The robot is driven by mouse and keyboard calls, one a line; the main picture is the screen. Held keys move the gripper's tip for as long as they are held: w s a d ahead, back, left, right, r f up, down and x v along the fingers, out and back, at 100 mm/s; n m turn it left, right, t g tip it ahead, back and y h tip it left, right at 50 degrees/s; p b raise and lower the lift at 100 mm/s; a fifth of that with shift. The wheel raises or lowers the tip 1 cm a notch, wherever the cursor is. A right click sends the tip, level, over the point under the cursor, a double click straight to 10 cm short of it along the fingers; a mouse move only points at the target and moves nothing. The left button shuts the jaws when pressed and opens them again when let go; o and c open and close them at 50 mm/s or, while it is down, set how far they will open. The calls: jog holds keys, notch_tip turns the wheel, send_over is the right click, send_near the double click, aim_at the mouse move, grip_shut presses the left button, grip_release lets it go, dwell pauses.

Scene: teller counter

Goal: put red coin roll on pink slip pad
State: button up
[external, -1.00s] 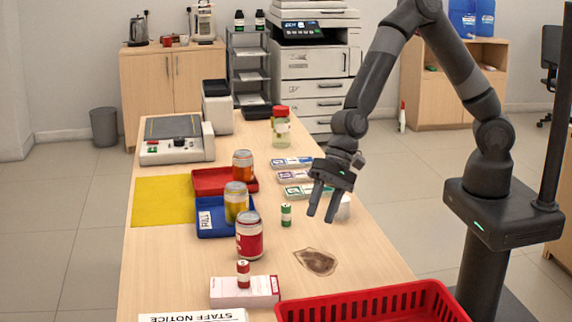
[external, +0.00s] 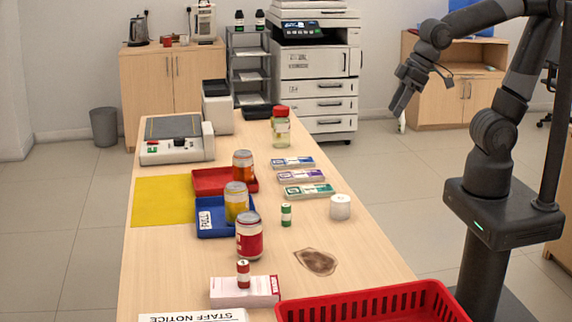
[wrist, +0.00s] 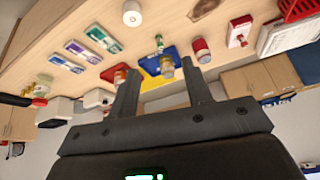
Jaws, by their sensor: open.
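The small red coin roll (external: 243,274) with a pale band stands upright on the pale pink-white block with a red end, which looks like the pink slip pad (external: 262,293), near the counter's front. My gripper (external: 398,104) is open and empty, raised off the counter's right side, far from the roll and pad. Its two fingers (wrist: 162,85) show apart in the wrist view with nothing between them.
A green coin roll (external: 286,215), white cylinder (external: 340,207) and red can (external: 249,238) stand on the counter. A blue tray (external: 212,230) holds a yellow can. A brown stain (external: 316,262) lies before the red basket (external: 375,304). A staff notice is in front.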

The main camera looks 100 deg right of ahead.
jog(key=s+d+r+n, duration=0.1)
jog(key=s+d+n, duration=0.1)
jog(key=s, duration=0.6)
jog(key=shift+s+r+y, duration=0.3)
jog(key=shift+r, duration=0.1)
